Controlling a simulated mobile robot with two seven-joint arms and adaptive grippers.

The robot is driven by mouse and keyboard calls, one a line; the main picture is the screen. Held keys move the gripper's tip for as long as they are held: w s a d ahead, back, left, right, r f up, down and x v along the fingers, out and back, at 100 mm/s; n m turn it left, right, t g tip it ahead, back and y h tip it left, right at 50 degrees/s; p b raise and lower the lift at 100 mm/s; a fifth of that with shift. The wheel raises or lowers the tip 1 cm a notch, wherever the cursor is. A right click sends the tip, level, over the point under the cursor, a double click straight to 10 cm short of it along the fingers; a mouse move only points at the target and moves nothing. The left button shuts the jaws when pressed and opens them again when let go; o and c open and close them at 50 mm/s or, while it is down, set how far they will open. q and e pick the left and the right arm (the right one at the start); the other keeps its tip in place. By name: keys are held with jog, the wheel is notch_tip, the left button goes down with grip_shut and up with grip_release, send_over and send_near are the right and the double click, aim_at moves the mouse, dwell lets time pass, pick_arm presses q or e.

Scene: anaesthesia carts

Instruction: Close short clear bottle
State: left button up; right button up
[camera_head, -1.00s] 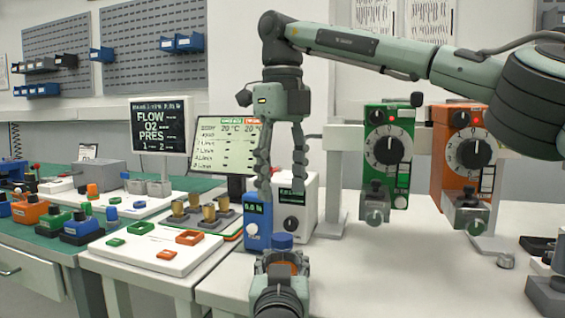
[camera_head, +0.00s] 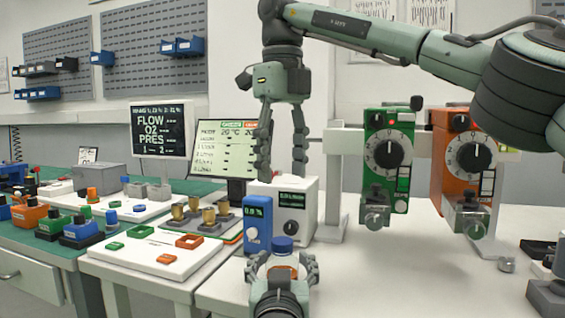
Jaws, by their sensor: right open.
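A short clear bottle (camera_head: 283,263) with a blue cap (camera_head: 283,243) on top shows at the bottom centre of the head view, over the near part of the white table. It appears upright, and I cannot tell how tightly the cap sits. My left gripper (camera_head: 281,270) comes up from the bottom edge, with its fingers on both sides of the bottle. The camera view does not settle whether the fingers touch it. The lower part of the bottle is hidden by this gripper. My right gripper (camera_head: 283,172) points down, open and empty, clearly above the cap.
A blue device (camera_head: 257,224) and a white device (camera_head: 306,214) stand just behind the bottle. Green (camera_head: 389,165) and orange (camera_head: 463,165) vaporizer units hang at the right. A white shape board (camera_head: 150,262) lies at the left. The white table right of the bottle is clear.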

pick_arm(q)
jog(key=s, duration=1.2)
jog(key=shift+a, duration=0.25)
